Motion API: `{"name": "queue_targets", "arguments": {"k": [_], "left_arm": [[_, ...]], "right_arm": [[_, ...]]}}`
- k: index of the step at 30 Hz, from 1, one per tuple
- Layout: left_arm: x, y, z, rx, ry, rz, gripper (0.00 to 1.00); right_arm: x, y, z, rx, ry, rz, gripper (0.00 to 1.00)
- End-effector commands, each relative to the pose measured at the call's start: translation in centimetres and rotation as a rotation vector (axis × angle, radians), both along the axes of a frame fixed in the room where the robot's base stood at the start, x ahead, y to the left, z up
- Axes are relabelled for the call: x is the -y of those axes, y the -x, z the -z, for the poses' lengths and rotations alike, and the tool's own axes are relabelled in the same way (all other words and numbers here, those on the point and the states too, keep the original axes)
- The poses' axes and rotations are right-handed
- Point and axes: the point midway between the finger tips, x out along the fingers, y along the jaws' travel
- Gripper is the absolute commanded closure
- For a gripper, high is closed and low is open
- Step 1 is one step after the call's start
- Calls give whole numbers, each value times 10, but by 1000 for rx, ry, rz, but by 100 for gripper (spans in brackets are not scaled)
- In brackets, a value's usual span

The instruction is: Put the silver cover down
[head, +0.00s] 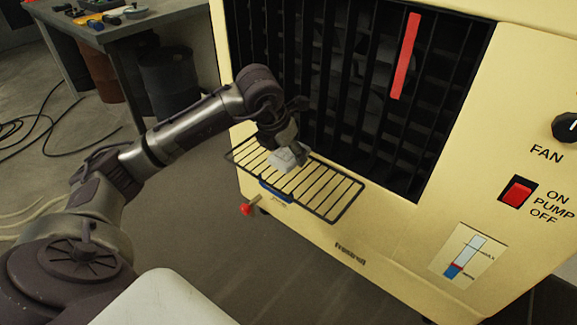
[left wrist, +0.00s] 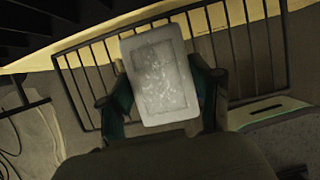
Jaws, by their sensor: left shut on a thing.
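The silver cover (head: 287,158) is a small pale grey rectangular piece. My left gripper (head: 291,150) is shut on it, above a slatted wire rack on the front of the cream machine. In the left wrist view the cover (left wrist: 160,74) lies between the two fingers of the gripper (left wrist: 162,100), with its recessed, speckled face towards the camera. The rack's bars show behind it. I cannot tell whether the cover touches the rack. My right gripper is in neither view.
The wire rack (head: 325,196) juts out from the cream machine (head: 400,235), below its dark grille (head: 340,100). A red-tipped valve (head: 247,208) sticks out under the rack. A workbench (head: 150,18) with tools stands at the back left. Cables lie on the floor at left.

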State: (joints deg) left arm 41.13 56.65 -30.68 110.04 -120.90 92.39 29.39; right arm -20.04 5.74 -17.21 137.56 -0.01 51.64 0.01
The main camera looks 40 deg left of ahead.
Motion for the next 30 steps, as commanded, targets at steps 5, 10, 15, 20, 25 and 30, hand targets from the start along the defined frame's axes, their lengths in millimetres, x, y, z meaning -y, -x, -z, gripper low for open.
{"name": "queue_targets", "arguments": {"k": [5,10,15,20,25,30], "left_arm": [[0,0,29,-2,-1,1,82],[0,0,32,2,1,1,82],[0,0,33,1,1,1,82],[0,0,35,-1,0,1,23],[0,0,35,-1,0,1,11],[0,0,35,-1,0,1,11]], "right_arm": [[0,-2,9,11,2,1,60],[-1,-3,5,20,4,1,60],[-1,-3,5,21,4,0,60],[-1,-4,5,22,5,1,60],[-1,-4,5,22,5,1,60],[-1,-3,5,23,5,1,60]]}}
